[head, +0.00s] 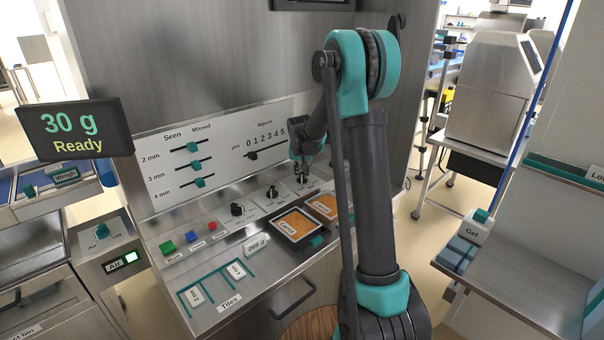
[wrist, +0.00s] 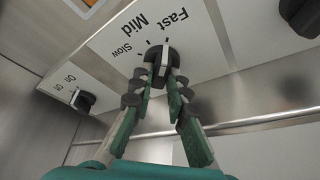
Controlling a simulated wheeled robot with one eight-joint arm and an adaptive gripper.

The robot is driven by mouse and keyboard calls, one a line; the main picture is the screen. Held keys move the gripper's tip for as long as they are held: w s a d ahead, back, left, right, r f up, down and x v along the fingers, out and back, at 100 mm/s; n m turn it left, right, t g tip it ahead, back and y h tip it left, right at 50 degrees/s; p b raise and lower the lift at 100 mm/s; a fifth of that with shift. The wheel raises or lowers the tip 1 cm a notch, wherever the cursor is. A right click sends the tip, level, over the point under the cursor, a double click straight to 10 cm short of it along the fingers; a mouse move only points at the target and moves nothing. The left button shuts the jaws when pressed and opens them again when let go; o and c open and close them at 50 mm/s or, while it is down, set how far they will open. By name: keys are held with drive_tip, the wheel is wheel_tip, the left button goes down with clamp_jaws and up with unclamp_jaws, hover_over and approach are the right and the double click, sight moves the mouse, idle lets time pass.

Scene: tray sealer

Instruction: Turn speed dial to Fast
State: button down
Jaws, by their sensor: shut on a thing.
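The speed dial (wrist: 153,55) is a black knob with a pale grip bar on a light panel, seen in the wrist view. The labels Slow (wrist: 121,50), Mid (wrist: 140,25) and Fast (wrist: 178,17) stand around it. My gripper (wrist: 163,78) has its fingertips closed on the knob's bar from both sides. The bar points up toward the Mid and Fast side; the fingers partly hide it, so I cannot tell its exact mark.
An On/Off knob (wrist: 84,101) and another dark knob (wrist: 302,14) flank the dial in the wrist view. In the head view, orange-filled trays (head: 295,224), coloured buttons (head: 190,237) and a slider panel (head: 220,150) are close by. A display (head: 75,131) reads 30 g Ready.

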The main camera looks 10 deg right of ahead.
drive_tip(key=c, duration=1.5)
unclamp_jaws()
drive_tip(key=v, duration=1.2)
drive_tip(key=shift+s, duration=0.1)
drive_tip(key=s+d+f, duration=0.1)
drive_tip(key=s+f, duration=0.3)
drive_tip(key=s, duration=0.8)
drive_tip(key=s+d+f+n, duration=0.1)
drive_tip(key=s+f, duration=0.3)
drive_tip(key=s, duration=0.8)
drive_tip(key=s+d+f+n+y, duration=0.1)
drive_tip(key=s+d+f, duration=0.2)
drive_tip(key=s, duration=0.9)
drive_tip(key=shift+s+d+f, duration=0.15)
drive_tip(key=shift+f, duration=0.85)
